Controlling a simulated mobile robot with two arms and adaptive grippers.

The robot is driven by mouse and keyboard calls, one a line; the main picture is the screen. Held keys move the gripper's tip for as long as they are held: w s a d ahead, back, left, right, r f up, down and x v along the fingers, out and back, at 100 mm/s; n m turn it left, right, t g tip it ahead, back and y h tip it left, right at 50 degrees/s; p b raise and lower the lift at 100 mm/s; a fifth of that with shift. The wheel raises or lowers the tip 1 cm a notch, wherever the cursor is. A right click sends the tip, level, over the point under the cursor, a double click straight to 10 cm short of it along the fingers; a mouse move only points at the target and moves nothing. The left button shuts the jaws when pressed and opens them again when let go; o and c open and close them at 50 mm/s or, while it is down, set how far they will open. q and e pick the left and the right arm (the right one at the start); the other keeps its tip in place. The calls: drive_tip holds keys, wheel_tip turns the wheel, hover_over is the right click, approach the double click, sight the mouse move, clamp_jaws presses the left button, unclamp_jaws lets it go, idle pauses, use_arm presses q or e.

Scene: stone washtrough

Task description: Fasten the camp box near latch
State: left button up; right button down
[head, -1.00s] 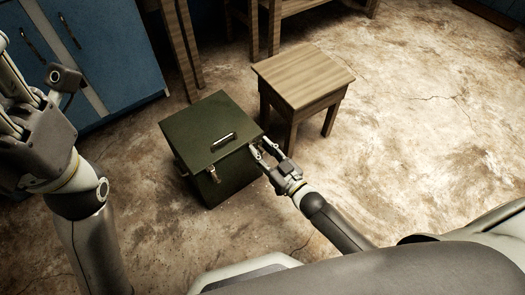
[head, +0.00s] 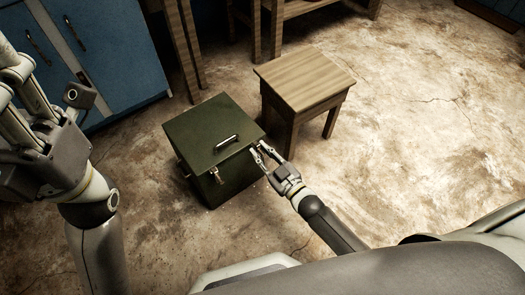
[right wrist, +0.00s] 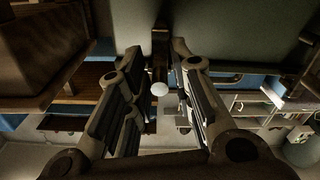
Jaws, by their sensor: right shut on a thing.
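The camp box (head: 205,130) is a dark green box with its lid down, standing on the floor in the middle of the head view. It has a pale handle (head: 228,139) on the lid and a metal latch (head: 217,176) on its front face. My right gripper (head: 261,151) is at the box's right front corner, shut on a latch there; the fingers mostly hide this latch in the head view. In the right wrist view, a brown strip and a small pale round part (right wrist: 159,89) show between the fingers. My left gripper (head: 22,95) is raised at the left, partly cut off, away from the box.
A wooden stool (head: 304,80) stands close behind the box on the right. A blue cabinet (head: 110,50) and wooden table legs (head: 187,45) are at the back left. The stone floor (head: 430,130) is clear on the right and in front of the box.

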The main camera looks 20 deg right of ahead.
drive_tip(key=shift+d+f, duration=0.1)
drive_tip(key=shift+d, duration=0.05)
drive_tip(key=c, duration=1.5)
unclamp_jaws()
drive_tip(key=shift+s, duration=0.1)
drive_tip(key=v, duration=1.2)
